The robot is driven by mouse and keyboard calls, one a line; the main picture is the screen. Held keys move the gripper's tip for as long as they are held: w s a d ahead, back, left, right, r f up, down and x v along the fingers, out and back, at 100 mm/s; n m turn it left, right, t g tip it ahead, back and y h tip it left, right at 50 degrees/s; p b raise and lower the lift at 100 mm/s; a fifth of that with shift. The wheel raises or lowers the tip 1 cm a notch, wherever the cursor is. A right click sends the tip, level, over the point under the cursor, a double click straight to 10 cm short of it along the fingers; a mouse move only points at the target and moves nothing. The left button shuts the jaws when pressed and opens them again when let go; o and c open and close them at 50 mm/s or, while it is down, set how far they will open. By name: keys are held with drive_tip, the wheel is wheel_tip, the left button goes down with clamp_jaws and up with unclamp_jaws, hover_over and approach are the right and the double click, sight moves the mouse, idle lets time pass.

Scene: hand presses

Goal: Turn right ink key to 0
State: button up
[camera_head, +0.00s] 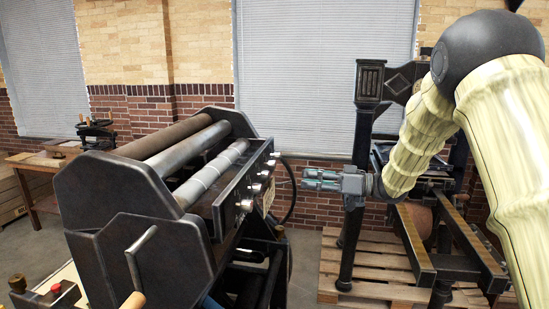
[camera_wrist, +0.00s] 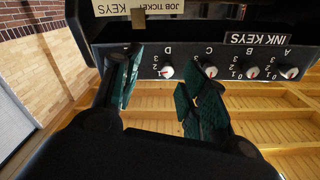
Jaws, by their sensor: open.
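A dark panel on the press carries a row of white ink keys with red marks, under letters D, C, B, A from left to right in the wrist view. Key D (camera_wrist: 166,72) is leftmost there, key C (camera_wrist: 209,71) follows, then key B (camera_wrist: 252,72) and key A (camera_wrist: 291,73). Small digits stand around each key; the exact settings are too small to read. My gripper (camera_wrist: 160,78) is open and empty, with key D seen between its fingers, apart from it. In the head view my gripper (camera_head: 309,180) points left towards the panel (camera_head: 243,185), clear of it.
The ink roller press (camera_head: 130,200) fills the left of the head view. A second iron press (camera_head: 368,100) stands on a wooden pallet (camera_head: 330,265) behind my arm. A label reading INK KEYS (camera_wrist: 254,39) sits on the panel. Floor between the presses is clear.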

sight(270, 164)
drive_tip(key=shift+n+g, duration=0.5)
drive_tip(key=shift+g, duration=0.3)
drive_tip(key=a+r+p, duration=0.1)
drive_tip(key=a, duration=0.2)
drive_tip(key=a+r+p, duration=0.1)
drive_tip(key=a+p, duration=0.1)
drive_tip(key=a, duration=0.2)
drive_tip(key=w+a+r+p, duration=0.1)
drive_tip(key=a+p, duration=0.1)
drive_tip(key=a, duration=0.1)
drive_tip(key=shift+w+a+r, duration=0.1)
drive_tip(key=shift+a+r, duration=0.25)
drive_tip(key=shift+c, duration=0.2)
clamp_jaws()
